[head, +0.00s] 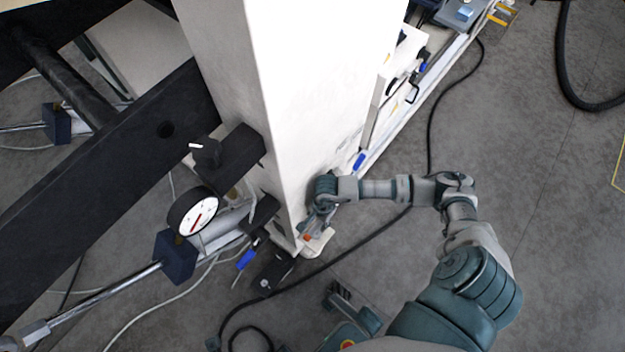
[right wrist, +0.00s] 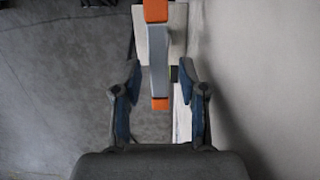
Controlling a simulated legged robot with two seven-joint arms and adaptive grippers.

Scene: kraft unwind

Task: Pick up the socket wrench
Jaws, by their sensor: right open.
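A grey bar-like tool with orange ends (right wrist: 158,48), which appears to be the socket wrench, is in the right wrist view. My right gripper (right wrist: 160,68) is open, with one finger on each side of the tool's near part. The fingers look apart from it. In the head view, my right gripper (head: 313,222) is low beside the white column, and a small orange part of the tool (head: 307,238) shows by it. The rest of the tool is hidden there by the gripper. I do not make out my left gripper.
The tall white column (head: 300,90) stands close left of my right gripper. A dial gauge (head: 193,213) and black brackets are left of it. A black cable (head: 375,232) runs across the floor. The grey floor (head: 540,180) at right is mostly open.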

